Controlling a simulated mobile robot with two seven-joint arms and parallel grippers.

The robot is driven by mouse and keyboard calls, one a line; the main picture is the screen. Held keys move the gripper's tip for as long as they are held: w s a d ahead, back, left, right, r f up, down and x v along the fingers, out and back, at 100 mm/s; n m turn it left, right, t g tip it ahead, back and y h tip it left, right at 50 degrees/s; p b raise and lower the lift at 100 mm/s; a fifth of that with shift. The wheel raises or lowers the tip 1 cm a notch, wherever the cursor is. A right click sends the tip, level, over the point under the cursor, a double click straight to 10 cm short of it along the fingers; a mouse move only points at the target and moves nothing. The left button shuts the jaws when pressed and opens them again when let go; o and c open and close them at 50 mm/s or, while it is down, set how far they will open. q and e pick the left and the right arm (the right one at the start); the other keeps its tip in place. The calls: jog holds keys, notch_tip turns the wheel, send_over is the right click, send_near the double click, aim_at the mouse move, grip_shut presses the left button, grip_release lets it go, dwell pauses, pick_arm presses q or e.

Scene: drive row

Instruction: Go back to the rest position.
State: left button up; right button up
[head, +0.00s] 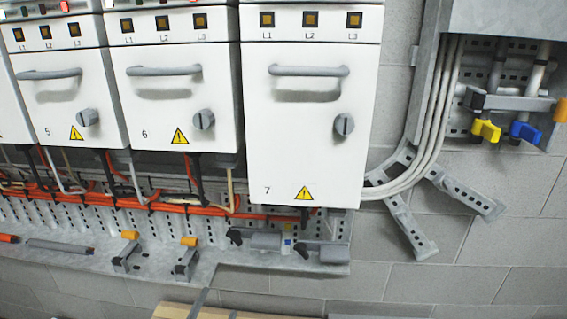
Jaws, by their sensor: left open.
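The rest of the left arm is out of the picture. My right gripper is not in view.
White drives, among them number 7 (308,120) and number 6 (170,95), hang above a perforated shelf (75,225) with tools. Brackets (412,228) stick out at right below grey cables. Yellow (486,130) and blue (524,131) handles are upper right. The brown box (270,313) is below.

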pick_arm(q)
jog(key=s+d+f+n+g+b, duration=0.1)
jog(key=s+f+g, duration=0.3)
jog(key=f, duration=0.5)
jog(key=s+f+n+g, duration=0.1)
jog(key=s+f+n, duration=0.1)
jog(key=s+f, duration=0.55)
jog(key=s+f+n+g+b, duration=0.1)
jog(key=s+f+g, duration=0.2)
jog(key=s+f, duration=0.4)
jog(key=s+a+f+n+g+b, duration=0.1)
jog(key=s+f+g, duration=0.3)
jog(key=s, duration=1.1)
jog(key=s+f+n+g+b, duration=0.1)
jog(key=s+f+n+g, duration=0.1)
jog(key=s+f, duration=0.7)
jog(key=shift+s+a+f+g+y, duration=0.4)
jog(key=shift+s+g, duration=0.5)
jog(key=shift+s, duration=0.15)
jog(key=shift+w, duration=0.1)
